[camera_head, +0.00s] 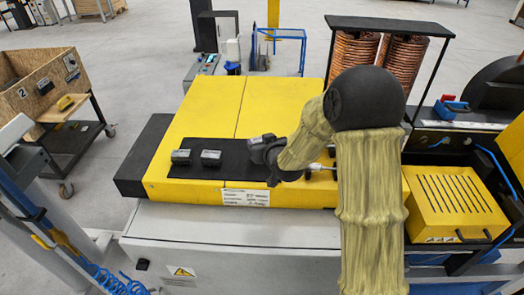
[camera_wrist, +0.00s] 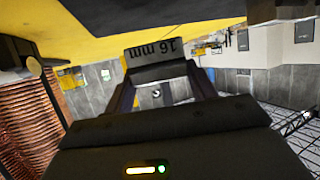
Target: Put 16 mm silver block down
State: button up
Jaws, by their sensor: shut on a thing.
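The 16 mm silver block (camera_wrist: 158,58) is between the fingertips of my gripper (camera_wrist: 157,78) in the wrist view, its "16 mm" marking upside down. In the head view my gripper (camera_head: 266,150) is over the right part of the black mat (camera_head: 225,175), with the block (camera_head: 262,139) at its tip, partly hidden by the fingers. I cannot tell whether the block touches the mat. Two other silver blocks, a left one (camera_head: 181,157) and a middle one (camera_head: 211,158), sit on the mat to the left of my gripper.
The mat lies on a yellow machine top (camera_head: 215,105) with a white label on its front edge. Copper tube coils (camera_head: 355,55) stand behind at the right. A yellow slotted box (camera_head: 455,205) is at the right. A wooden crate (camera_head: 45,80) stands apart at the left.

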jog(key=shift+f+p, duration=0.65)
jog(key=shift+f, duration=1.1)
jog(key=shift+f, duration=0.15)
jog(key=o, duration=1.5)
jog(key=shift+c, duration=0.2)
